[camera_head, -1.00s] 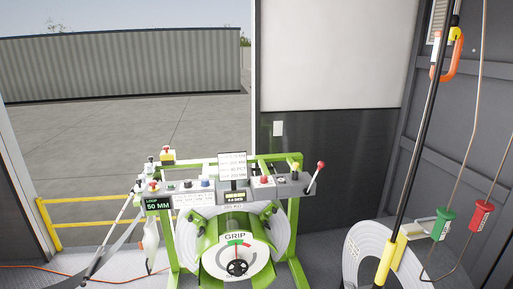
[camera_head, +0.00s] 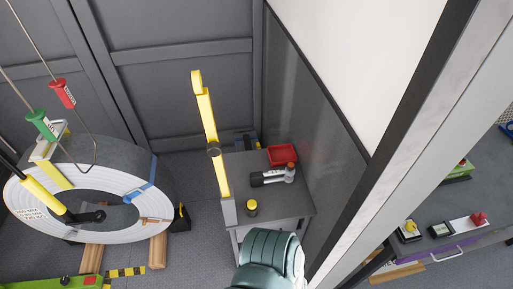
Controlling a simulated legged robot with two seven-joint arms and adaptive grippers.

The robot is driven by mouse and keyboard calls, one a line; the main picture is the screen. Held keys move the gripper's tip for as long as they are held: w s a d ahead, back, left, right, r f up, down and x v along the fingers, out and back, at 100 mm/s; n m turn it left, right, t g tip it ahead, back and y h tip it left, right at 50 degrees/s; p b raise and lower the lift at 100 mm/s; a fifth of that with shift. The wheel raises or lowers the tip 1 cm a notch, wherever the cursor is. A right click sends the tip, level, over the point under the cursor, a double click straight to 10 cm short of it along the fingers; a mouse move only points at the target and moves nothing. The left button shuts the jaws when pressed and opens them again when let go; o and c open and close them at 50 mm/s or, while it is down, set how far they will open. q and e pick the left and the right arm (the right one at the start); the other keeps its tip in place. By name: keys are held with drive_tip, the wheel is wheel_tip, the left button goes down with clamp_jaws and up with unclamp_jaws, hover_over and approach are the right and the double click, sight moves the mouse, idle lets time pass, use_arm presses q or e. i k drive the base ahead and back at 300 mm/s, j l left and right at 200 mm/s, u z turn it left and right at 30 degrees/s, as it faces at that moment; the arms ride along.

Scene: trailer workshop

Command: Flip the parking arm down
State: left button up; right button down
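A yellow bar, which looks like the parking arm (camera_head: 206,115), stands nearly upright in the middle of the view. A teal and white rounded part of one of my arms rises from the bottom edge, in front of the table and below the yellow bar. No fingers show on it. Neither of my grippers is in view.
The grey table (camera_head: 293,205) holds a red tray (camera_head: 282,155), a black-and-silver tool (camera_head: 272,177) and a small yellow-topped item (camera_head: 251,207). A pale wall edge (camera_head: 400,145) stands right, with a bench (camera_head: 455,222) beyond.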

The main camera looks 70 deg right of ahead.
sight(214, 146)
drive_tip(key=z, duration=2.05)
drive_tip(key=k+j+z, duration=0.1)
drive_tip(key=j, duration=0.25)
